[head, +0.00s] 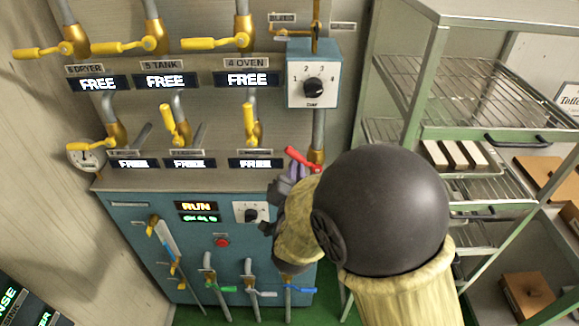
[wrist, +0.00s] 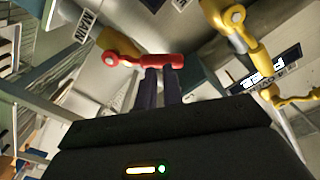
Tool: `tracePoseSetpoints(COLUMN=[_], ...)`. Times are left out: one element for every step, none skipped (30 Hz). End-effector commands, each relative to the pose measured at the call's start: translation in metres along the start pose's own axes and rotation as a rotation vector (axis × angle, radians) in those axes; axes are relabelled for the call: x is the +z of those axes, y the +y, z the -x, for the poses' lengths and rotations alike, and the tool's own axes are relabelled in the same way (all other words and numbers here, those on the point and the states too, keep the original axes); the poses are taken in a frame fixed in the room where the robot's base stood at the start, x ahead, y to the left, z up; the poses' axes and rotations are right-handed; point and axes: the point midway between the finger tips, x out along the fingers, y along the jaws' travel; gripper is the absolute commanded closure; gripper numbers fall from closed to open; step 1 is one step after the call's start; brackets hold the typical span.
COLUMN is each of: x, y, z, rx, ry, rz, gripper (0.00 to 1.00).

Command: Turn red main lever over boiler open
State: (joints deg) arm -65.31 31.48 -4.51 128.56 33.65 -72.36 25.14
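The red main lever (head: 303,160) is mounted on a brass valve body on the pipe at the right side of the panel. In the head view its handle points up and left. In the wrist view the red lever (wrist: 145,61) lies across the picture just beyond my fingertips. My gripper (wrist: 164,72) has its two dark fingers close together, with the lever crossing at their tips, not clearly between them. Whether they touch it I cannot tell. In the head view my gripper (head: 295,174) is just below the lever, partly hidden by my arm.
Yellow levers (head: 250,124) and FREE displays (head: 248,79) fill the panel on the left. A dial box (head: 313,82) sits above the red lever. A metal rack (head: 470,95) stands close on the right. The blue lower cabinet (head: 150,275) carries more levers.

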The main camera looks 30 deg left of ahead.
Motion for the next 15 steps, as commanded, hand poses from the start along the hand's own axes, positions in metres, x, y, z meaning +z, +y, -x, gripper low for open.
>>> tracePoseSetpoints(x=[0.003,0.005,0.008,0.009,0.011,0.013,0.015,0.017,0.019,0.021,0.023,0.025,0.027,0.029,0.031], y=[-0.004,-0.005,-0.006,-0.006,-0.006,-0.006,-0.006,-0.006,-0.006,-0.007,-0.008,-0.008,-0.009,-0.009,-0.009], z=[-0.002,-0.004,-0.005,-0.006,-0.008,-0.009,-0.010,-0.011,-0.012,-0.012,-0.012,-0.013,-0.013,-0.013,-0.013], rx=[0.007,0.015,0.024,0.031,0.040,0.051,0.060,0.068,0.080,0.088,0.096,0.108,0.117,0.126,0.138], ry=[0.007,0.015,0.024,0.032,0.039,0.047,0.053,0.060,0.067,0.071,0.075,0.081,0.086,0.089,0.094], rz=[0.074,0.122,0.189,0.236,0.285,0.346,0.392,0.437,0.497,0.542,0.586,0.646,0.690,0.735,0.795], gripper=[1.00,1.00,1.00,1.00,1.00,1.00,1.00,1.00,1.00,1.00,1.00,1.00,1.00,1.00,1.00])
